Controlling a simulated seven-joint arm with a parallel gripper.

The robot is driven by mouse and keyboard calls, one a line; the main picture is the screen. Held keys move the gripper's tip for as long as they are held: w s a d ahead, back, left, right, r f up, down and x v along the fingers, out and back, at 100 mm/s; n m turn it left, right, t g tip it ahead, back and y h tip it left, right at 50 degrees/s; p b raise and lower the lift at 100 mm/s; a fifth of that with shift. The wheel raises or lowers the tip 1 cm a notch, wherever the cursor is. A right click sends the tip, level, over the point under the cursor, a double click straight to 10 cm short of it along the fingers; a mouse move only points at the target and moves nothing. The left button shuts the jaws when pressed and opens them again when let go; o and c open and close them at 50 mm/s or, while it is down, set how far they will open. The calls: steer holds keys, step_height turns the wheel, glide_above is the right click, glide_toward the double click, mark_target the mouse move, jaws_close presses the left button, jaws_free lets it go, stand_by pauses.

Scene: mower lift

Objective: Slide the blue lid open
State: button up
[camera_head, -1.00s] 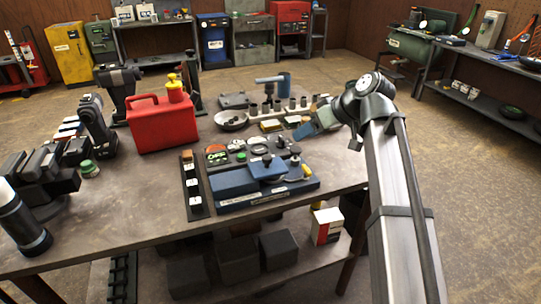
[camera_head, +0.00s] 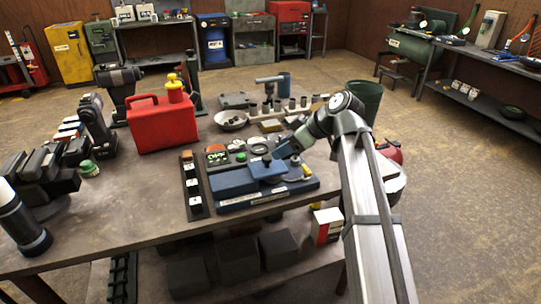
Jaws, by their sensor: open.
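The blue lid (camera_head: 267,169) is a flat blue plate with a small dark knob, on the blue box-like device (camera_head: 234,186) near the front right of the workbench. My gripper (camera_head: 279,153) is just behind and right of the lid's knob, with its blue-grey end pointing down and left towards it. The gripper is open and appears to hold nothing. I cannot tell whether its fingers touch the lid or knob. The fingertips are small and partly merge with the parts behind them.
A black strip with white-labelled switches (camera_head: 193,185) lies left of the device. Behind it are round parts, a bowl (camera_head: 231,120) and a tray of sockets (camera_head: 278,111). A red fuel can (camera_head: 161,124) stands further left.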

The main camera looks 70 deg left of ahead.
mark_target(267, 157)
steer(key=shift+x, duration=3.2)
jaws_close()
steer(key=shift+s, duration=0.1)
